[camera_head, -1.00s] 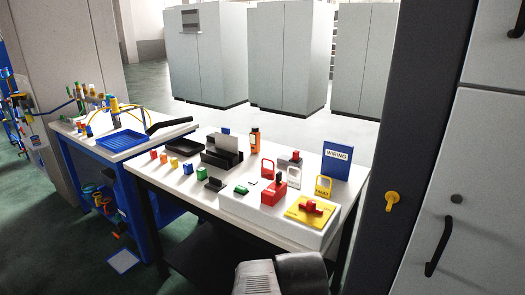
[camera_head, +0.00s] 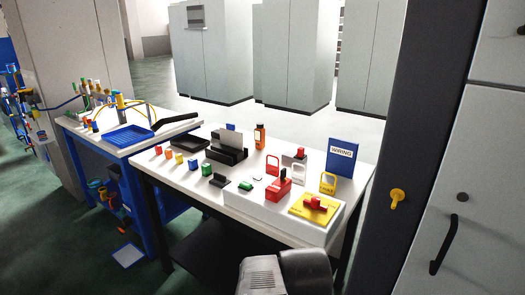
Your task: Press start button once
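A small green button-like piece (camera_head: 245,185) lies on the top of a white control box (camera_head: 268,214) on the white table. I cannot read a start label on it. A red block with a black top (camera_head: 279,188) and a yellow plate with a red handle (camera_head: 314,205) are also on the box. A grey and black part at the bottom edge looks like my own arm. No gripper fingers show, so my gripper is out of view.
The white table (camera_head: 178,182) holds several coloured cubes, black trays, an orange bottle (camera_head: 259,137), padlock-shaped tags and a blue WIRING binder (camera_head: 341,158). A blue bench (camera_head: 92,142) stands left. A dark post (camera_head: 413,130) and grey cabinet bound the right.

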